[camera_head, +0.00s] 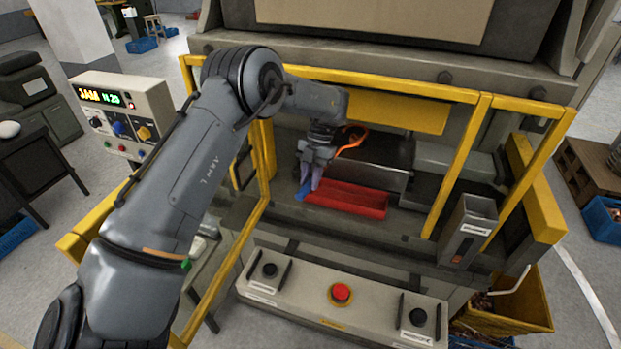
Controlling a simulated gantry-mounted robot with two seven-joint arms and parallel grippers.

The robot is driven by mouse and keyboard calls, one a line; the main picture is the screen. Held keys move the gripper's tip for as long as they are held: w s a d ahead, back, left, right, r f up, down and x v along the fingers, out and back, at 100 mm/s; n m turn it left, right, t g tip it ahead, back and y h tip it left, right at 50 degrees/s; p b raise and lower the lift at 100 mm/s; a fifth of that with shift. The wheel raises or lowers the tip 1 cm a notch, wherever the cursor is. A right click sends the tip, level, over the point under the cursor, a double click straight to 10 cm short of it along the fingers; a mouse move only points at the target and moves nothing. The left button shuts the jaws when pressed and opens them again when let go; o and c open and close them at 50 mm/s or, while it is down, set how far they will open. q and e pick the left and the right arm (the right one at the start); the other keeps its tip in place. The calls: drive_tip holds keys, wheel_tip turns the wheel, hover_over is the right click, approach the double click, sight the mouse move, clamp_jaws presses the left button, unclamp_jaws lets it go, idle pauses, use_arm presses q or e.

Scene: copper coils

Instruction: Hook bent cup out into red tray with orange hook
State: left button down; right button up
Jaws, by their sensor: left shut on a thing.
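My left gripper (309,186) is inside the machine opening, pointing down at the left end of the red tray (350,200). It is shut on the orange hook (349,147), whose curved orange part reaches up and right from the gripper toward the dark recess behind. A small blue piece (301,192) shows at the fingertips; I cannot tell what it belongs to. The red tray lies on the machine ledge, in front of a grey metal plate. I cannot make out the bent cup clearly; the recess is dark and partly hidden by my arm. My right gripper is not in view.
A yellow frame (460,165) borders the opening, with a yellow bar across its top. A control panel with a red button (341,292) stands in front. A display box (122,112) reading "JAM" is at left. A grey holder (467,228) stands at right.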

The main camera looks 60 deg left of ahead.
use_arm(q)
drive_tip(key=shift+f+b, duration=0.45)
drive_tip(key=shift+f, duration=0.5)
drive_tip(key=shift+f+b, duration=0.75)
drive_tip(key=shift+f, duration=0.2)
drive_tip(key=shift+s+d, duration=0.1)
idle(0.3)
